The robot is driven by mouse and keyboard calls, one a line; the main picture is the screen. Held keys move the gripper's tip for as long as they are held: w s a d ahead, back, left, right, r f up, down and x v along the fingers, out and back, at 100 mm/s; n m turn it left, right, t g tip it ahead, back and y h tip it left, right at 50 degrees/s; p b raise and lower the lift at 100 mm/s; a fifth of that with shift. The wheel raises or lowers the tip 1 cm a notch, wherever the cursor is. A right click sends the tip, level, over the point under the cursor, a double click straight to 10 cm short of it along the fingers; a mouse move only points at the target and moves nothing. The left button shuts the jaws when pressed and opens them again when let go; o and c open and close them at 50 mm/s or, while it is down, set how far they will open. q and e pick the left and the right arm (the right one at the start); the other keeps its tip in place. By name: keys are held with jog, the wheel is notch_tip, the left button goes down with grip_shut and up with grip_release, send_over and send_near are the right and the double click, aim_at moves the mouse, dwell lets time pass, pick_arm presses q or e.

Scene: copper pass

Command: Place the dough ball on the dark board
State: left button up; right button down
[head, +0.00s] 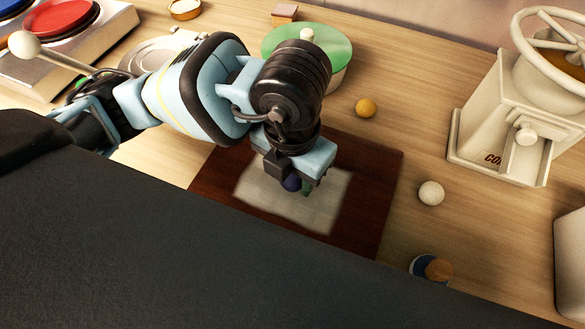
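A pale cream ball (431,193), which looks like the dough ball, lies on the wooden counter just right of the dark board. The dark red-brown board (376,190) lies flat in the middle, with a pale cloth-like patch (262,190) on it. My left gripper (297,178) points down over the board, left of the cream ball and apart from it. A dark purple round thing (291,182) and a small green thing (308,188) show at its fingertips. I cannot tell whether the fingers grip them. My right gripper is out of view.
A pot with a green lid (335,52) stands behind my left arm. A cream grinder (505,125) stands at right. A small blue and orange item (432,268) is near the front. Stove burners (55,18) are at far left.

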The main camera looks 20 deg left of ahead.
pick_arm(q)
jog(key=shift+o, duration=1.1)
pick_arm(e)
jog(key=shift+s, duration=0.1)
pick_arm(q)
notch_tip(320, 180, up, 12)
jog(key=p, duration=0.2)
jog(key=shift+r, duration=0.25)
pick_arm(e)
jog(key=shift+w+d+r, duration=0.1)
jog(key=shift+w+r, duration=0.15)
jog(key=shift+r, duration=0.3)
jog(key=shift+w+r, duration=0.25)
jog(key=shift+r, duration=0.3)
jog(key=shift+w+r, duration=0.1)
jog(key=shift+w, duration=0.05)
